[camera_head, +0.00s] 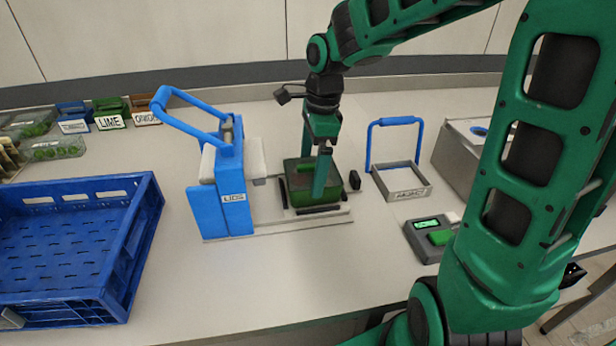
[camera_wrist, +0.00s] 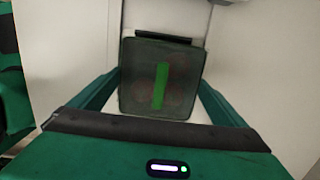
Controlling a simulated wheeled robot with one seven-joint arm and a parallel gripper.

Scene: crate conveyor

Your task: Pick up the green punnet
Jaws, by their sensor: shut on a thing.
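The green punnet (camera_head: 299,195) stands on the pale plate of the lidding station, between dark guide rails. It looks upright. In the wrist view the punnet (camera_wrist: 135,90) shows from above, with a dark see-through top, a bright green strip across it and blurred reddish shapes beneath.
A blue lid press marked LIDS (camera_head: 233,205) stands close left of the punnet. A blue crate (camera_head: 140,215) is at the left front. A grey tray with a blue handle (camera_head: 408,193) and a grey device with a green pad (camera_head: 428,240) stand right. Labelled bins (camera_head: 110,122) are back left.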

